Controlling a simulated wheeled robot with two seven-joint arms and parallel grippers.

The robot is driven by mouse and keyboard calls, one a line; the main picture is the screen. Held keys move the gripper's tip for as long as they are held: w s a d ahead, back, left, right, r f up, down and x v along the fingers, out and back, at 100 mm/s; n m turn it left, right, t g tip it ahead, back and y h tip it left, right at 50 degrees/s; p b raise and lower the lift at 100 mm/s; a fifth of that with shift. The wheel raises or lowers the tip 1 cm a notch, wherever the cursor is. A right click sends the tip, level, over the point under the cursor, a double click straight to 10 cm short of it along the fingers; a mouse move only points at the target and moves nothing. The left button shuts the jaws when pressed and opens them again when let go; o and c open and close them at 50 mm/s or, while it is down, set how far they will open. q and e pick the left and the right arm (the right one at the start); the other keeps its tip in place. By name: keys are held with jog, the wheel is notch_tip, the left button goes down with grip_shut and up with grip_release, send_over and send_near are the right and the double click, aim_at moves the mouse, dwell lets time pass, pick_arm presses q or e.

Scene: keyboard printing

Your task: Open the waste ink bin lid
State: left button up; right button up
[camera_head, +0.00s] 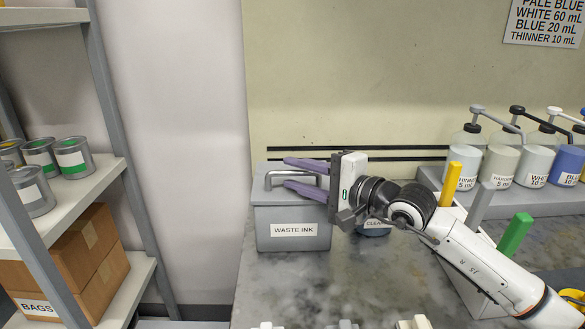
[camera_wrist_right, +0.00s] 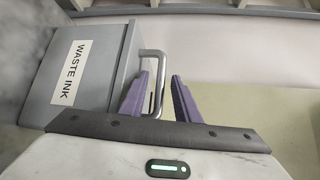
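The grey waste ink bin (camera_head: 293,215) stands at the left end of the marbled counter, its label facing front. Its grey lid (camera_head: 262,190) lies closed on top and carries a metal bar handle (camera_head: 268,180). My right gripper (camera_head: 286,172) reaches in from the right with its purple fingers apart, one on each side of the handle. In the right wrist view the bar (camera_wrist_right: 153,53) shows between the open fingers (camera_wrist_right: 160,76), with a gap to the right finger. Whether the left finger touches the bar is unclear. My left gripper is not in view.
Labelled pump bottles (camera_head: 500,161) stand on a raised grey ledge at the right. A container with coloured-handled tools (camera_head: 461,172) is beside my right forearm. A shelf rack (camera_head: 112,110) with cans and cardboard boxes stands at the left. The front counter (camera_head: 310,290) is mostly clear.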

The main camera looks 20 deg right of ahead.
jog(key=shift+w+a+f, duration=0.1)
jog(key=shift+w+a, duration=0.2)
jog(key=shift+w, duration=0.3)
grip_shut()
